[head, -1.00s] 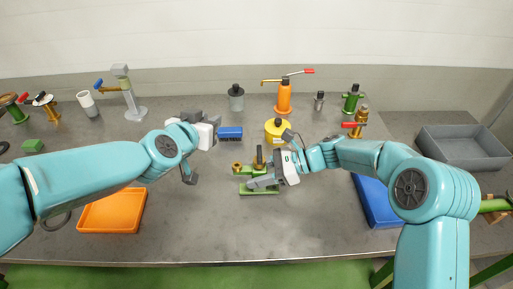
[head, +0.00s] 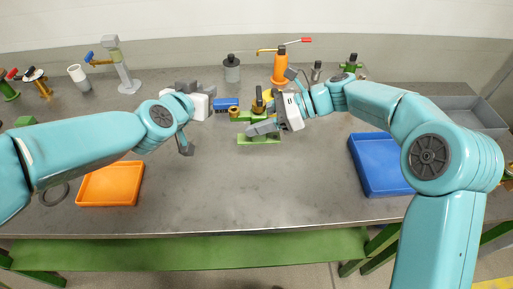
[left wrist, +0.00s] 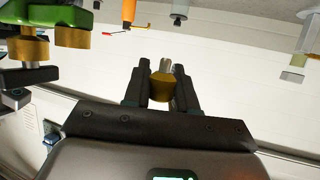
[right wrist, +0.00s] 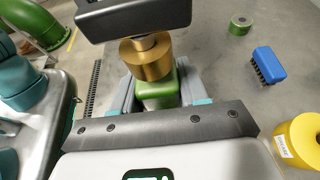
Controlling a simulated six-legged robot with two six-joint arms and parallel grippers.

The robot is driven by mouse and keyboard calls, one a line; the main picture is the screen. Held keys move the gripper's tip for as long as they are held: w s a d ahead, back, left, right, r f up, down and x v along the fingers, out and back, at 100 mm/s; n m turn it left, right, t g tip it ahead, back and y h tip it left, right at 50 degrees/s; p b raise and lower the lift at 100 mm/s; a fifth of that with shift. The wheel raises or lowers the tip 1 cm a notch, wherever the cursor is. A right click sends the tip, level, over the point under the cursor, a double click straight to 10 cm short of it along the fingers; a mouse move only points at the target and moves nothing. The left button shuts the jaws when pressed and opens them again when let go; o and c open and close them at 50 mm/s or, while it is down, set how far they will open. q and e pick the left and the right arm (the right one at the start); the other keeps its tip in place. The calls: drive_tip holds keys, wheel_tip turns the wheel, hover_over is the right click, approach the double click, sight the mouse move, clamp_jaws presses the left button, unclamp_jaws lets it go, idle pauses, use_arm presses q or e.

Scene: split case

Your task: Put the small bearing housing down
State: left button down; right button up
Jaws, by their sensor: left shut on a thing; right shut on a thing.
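A green fitting (head: 259,139) with a flat green foot, brass collars and a dark-topped post is at the middle of the workbench. My right gripper (head: 262,126) is shut on its green body, also seen in the right wrist view (right wrist: 155,92) below a brass collar. I cannot tell if its foot touches the bench. My left gripper (head: 186,120) is left of it, apart from it. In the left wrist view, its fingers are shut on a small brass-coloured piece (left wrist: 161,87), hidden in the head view. I cannot tell which of these is the small bearing housing.
A blue brush (head: 226,104) lies behind and left of the fitting. An orange tray (head: 110,202) is at front left, a blue tray (head: 372,182) at right. An orange bottle (head: 279,68) and a grey canister (head: 232,72) stand behind. The front middle is clear.

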wheel_tip(320, 180, down, 8)
drive_tip(key=shift+s+f, duration=0.1)
drive_tip(key=shift+f, duration=0.55)
drive_tip(key=shift+f, duration=0.1)
drive_tip(key=o, duration=1.2)
drive_tip(key=shift+f, duration=0.1)
